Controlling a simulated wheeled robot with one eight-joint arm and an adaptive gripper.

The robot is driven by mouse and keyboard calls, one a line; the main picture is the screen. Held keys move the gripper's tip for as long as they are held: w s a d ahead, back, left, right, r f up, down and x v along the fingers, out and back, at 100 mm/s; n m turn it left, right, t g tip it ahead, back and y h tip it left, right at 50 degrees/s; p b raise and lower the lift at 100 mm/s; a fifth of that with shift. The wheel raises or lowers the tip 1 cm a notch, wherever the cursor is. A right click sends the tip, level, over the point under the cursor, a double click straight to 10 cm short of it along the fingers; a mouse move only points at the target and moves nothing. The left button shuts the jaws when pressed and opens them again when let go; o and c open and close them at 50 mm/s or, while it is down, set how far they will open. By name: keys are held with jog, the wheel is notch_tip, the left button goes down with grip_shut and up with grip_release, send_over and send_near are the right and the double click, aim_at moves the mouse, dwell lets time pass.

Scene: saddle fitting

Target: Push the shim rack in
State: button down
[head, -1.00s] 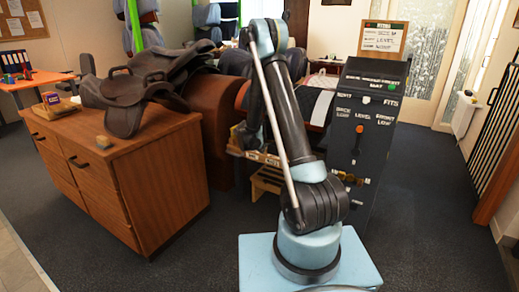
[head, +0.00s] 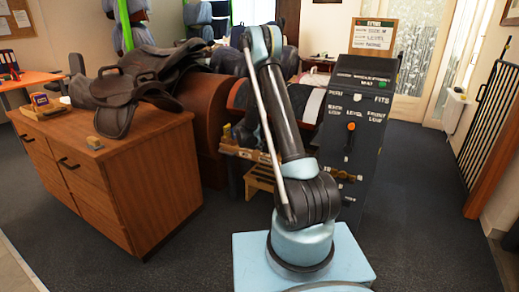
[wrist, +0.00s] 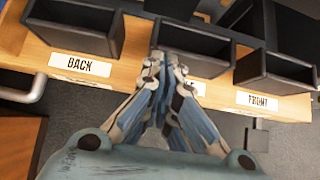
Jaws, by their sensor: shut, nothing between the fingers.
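The shim rack is a light wooden shelf (wrist: 128,71) with black open bins and white labels. It fills the upper part of the wrist view. I read BACK (wrist: 80,65) at left and FRONT (wrist: 258,101) at right; the middle label is mostly covered by my fingers. My gripper (wrist: 163,62) is shut and empty, its fingertips at the rack's front edge by the middle bin (wrist: 192,48). I cannot tell whether they touch. In the head view the rack (head: 247,153) shows partly beside my arm, and the gripper is hard to make out.
A dark console (head: 362,104) with an orange-knobbed lever (head: 350,132) stands right of my arm. A wooden cabinet (head: 120,190) with a dark saddle (head: 140,85) and small blocks stands at left. A wooden step (head: 259,180) is below the rack. Floor is open at right.

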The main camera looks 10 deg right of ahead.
aim_at(263, 152)
jog(key=shift+w+d, duration=0.7)
jog(key=shift+w, duration=0.25)
jog(key=shift+w+d, duration=0.7)
jog(key=shift+w, duration=0.25)
